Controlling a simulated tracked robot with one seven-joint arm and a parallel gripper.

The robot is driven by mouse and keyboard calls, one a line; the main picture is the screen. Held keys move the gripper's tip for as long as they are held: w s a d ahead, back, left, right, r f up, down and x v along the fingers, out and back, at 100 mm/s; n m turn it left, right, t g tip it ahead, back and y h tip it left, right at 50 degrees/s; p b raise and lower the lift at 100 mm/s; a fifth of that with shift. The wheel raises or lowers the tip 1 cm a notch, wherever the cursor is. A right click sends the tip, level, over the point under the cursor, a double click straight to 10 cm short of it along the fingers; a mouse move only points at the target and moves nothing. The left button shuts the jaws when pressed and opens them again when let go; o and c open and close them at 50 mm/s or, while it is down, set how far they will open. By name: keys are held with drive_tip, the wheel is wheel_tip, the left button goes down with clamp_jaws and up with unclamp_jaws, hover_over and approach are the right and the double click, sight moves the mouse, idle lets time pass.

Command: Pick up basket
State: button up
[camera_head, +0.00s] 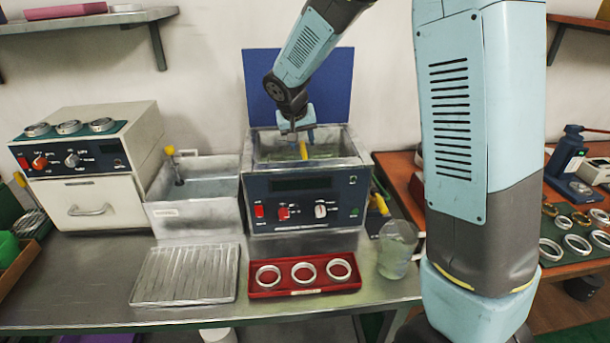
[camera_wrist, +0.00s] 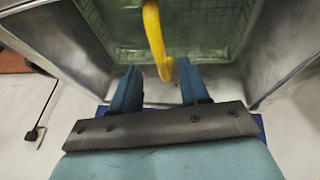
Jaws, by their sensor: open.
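The basket is a wire mesh basket (camera_wrist: 185,25) with a yellow handle (camera_wrist: 154,35). It sits inside the open tank of the metal cleaner (camera_head: 305,212), and in the head view mostly the yellow handle (camera_head: 303,151) shows. My gripper (camera_head: 297,137) is above the tank, pointing down. In the wrist view my gripper (camera_wrist: 158,72) is open, with one blue finger on each side of the handle's hooked end. Neither finger clearly touches the handle. The tank wall hides much of the basket in the head view.
A metal basin (camera_head: 195,200) stands left of the cleaner, with a white oven-like unit (camera_head: 90,165) beyond it. A raised blue lid (camera_head: 265,85) is behind the tank. In front are a ribbed tray (camera_head: 186,275), a red ring tray (camera_head: 305,290) and a glass beaker (camera_head: 397,250).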

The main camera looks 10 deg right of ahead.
sight(303, 148)
drive_tip(key=shift+x, duration=3.25)
drive_tip(key=shift+s, duration=0.2)
clamp_jaws()
drive_tip(key=shift+a, duration=0.1)
